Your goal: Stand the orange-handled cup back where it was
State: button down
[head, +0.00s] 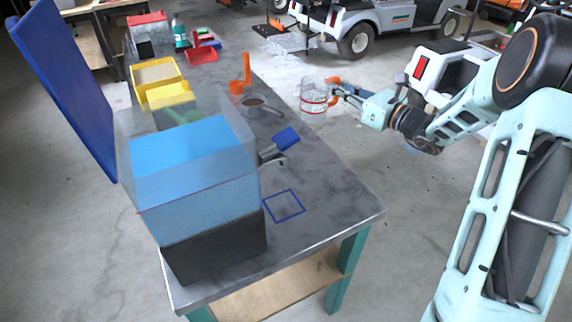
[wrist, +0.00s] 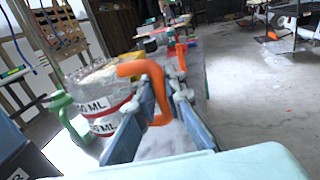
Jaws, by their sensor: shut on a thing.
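The orange-handled cup (head: 314,94) is clear with a red band. In the head view it hangs upright by the table's right edge, apparently in the air. My gripper (head: 334,90) comes from the right and is shut on its orange handle. In the wrist view the orange handle (wrist: 154,88) sits between my two fingers (wrist: 158,98), and the cup body (wrist: 103,92) with its red bands and ML marks is to the left. Whether the cup holds anything is unclear. A blue square outline (head: 284,206) lies empty on the grey table (head: 335,195).
A clear tank (head: 190,165) of blue liquid stands on a black block at the near left, with a blue-handled tap (head: 286,139). The table's front right is bare.

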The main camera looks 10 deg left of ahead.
jog(key=w+a+r+b, duration=0.3)
jog(key=a+r+b, duration=0.1)
jog(key=a+r, duration=0.35)
jog(key=shift+t, duration=0.3)
notch_tip(320, 180, down, 23)
jog(key=b, duration=1.1)
jog(key=shift+f, duration=0.15)
jog(key=shift+w, duration=0.1)
jog(key=shift+d+f, duration=0.1)
jog(key=shift+f, duration=0.05)
jog(key=c, duration=2)
grip_release()
